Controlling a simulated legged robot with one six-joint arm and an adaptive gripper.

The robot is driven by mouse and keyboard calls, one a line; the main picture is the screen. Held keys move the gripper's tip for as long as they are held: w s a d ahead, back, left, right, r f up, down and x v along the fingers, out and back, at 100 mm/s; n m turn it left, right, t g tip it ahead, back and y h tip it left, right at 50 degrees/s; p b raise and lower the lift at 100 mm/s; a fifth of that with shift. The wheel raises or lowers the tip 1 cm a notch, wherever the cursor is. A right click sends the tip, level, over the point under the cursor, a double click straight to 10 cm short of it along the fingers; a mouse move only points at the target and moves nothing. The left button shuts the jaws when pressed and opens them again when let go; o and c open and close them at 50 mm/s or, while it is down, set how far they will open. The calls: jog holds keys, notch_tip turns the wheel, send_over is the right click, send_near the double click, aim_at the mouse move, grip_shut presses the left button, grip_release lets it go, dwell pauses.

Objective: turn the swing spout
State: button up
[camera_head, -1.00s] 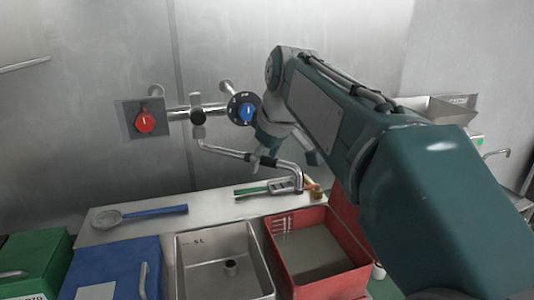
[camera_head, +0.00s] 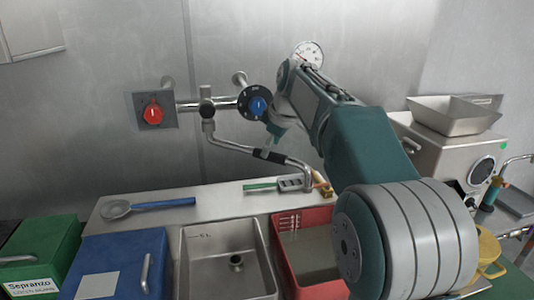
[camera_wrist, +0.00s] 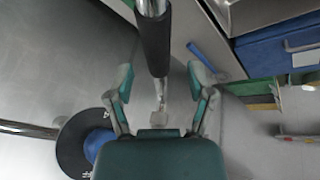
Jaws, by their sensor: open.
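The swing spout (camera_head: 235,145) is a chrome pipe on the wall tap. It slopes down to the right over the sinks, with a black sleeve (camera_head: 268,155) partway along and a bent end (camera_head: 308,178). In the wrist view the sleeve (camera_wrist: 154,40) runs down the middle, in line with the gap between the fingers. My gripper (camera_wrist: 162,78) is open, a finger on either side of the spout's line, with no contact visible. Whether the pipe lies at fingertip depth I cannot tell.
Below are a steel sink (camera_head: 190,262), a red bin (camera_head: 282,262) and a blue box (camera_head: 125,262). A blue-handled strainer (camera_head: 150,206) lies left.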

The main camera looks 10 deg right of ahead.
aim_at(272, 153)
jog(key=shift+w+d+f, duration=0.25)
jog(key=shift+f, duration=0.3)
jog(key=shift+w+d+f, duration=0.2)
jog(key=shift+f, duration=0.3)
jog(key=shift+w+f, duration=0.1)
jog(key=shift+f, duration=0.1)
jog(key=shift+a+f, duration=0.1)
jog(key=shift+a, duration=0.7)
jog(key=c, duration=0.8)
jog(key=shift+d, duration=0.35)
grip_shut()
jog(key=shift+a, duration=0.1)
